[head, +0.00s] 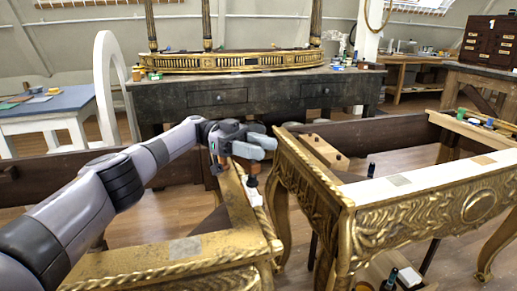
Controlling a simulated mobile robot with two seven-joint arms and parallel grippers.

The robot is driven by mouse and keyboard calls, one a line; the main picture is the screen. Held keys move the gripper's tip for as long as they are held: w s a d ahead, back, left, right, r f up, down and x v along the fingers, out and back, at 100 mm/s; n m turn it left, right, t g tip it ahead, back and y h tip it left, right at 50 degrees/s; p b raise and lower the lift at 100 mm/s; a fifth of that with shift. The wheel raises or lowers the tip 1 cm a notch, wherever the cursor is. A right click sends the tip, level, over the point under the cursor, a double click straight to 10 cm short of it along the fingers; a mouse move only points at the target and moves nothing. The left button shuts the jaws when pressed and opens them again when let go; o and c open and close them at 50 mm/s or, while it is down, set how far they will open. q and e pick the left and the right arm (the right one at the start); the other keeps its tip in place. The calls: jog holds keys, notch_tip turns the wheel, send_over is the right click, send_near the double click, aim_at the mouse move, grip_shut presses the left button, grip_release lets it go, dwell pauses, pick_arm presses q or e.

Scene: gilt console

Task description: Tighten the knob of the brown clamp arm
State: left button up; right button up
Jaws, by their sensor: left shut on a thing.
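My left gripper (251,171) reaches in from the left over the near gilt frame (225,241), beside its inner corner. It points down and is shut on a small orange-brown part (253,182), which looks like the knob of the brown clamp arm. The gripper's fingers hide much of this part, so its shape and how tight it sits cannot be told. A small white piece (255,198) lies just below it on the frame's rail. My right gripper is not in view.
A carved gilt console (440,205) with a white top stands close on the right. A dark workbench (250,97) stands behind. Wooden floor shows between the frames.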

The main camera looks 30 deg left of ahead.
pick_arm(q)
jog(key=shift+r, duration=0.4)
jog(key=o, duration=1)
jog(key=shift+f, duration=0.15)
notch_tip(320, 180, up, 20)
jog(key=p, duration=0.4)
jog(key=shift+d, duration=0.1)
